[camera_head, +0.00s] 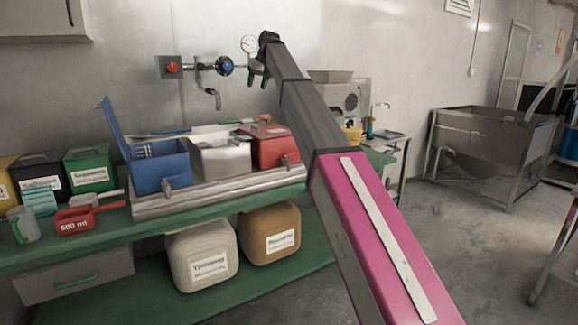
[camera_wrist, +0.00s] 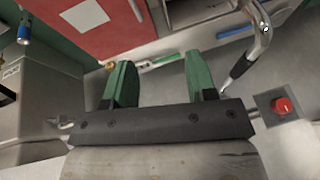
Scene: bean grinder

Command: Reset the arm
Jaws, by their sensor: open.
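My arm stretches from the lower right of the head view up toward the back wall. Its pink near part and grey far part lie across the middle of that view. My gripper (camera_head: 258,79) is at the arm's far end, near the pressure gauge (camera_head: 249,44) and the blue valve knob (camera_head: 224,66), above the sink unit. In the wrist view, my gripper (camera_wrist: 160,82) shows two green fingers spread wide apart with nothing between them. I cannot tell how far the fingers are from the wall fittings.
A blue bin (camera_head: 160,170) with its lid raised and a red bin (camera_head: 270,147) stand on the sink unit below. The metal tap (camera_wrist: 246,62) and red button (camera_wrist: 283,106) lie right of my fingers in the wrist view.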

